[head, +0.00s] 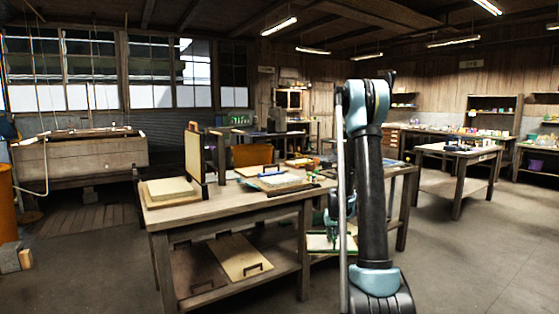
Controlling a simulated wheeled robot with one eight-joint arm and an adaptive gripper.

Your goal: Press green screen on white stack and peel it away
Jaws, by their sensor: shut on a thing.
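My gripper (333,236) hangs low at the table's right front, partly hidden behind my arm. It is shut on the green screen (322,249), a pale panel with a green edge, seen below tabletop height. My arm covers part of the screen. The white stack (170,187) is a low cream block on a wooden board at the table's left end, well to the left of the gripper and apart from the screen.
The wooden table (235,205) also bears an upright tan board (193,155) and a flat stack with a blue item (272,178). Handled boards (238,257) lie on its lower shelf. A second table (460,153) stands at right. The floor at right front is clear.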

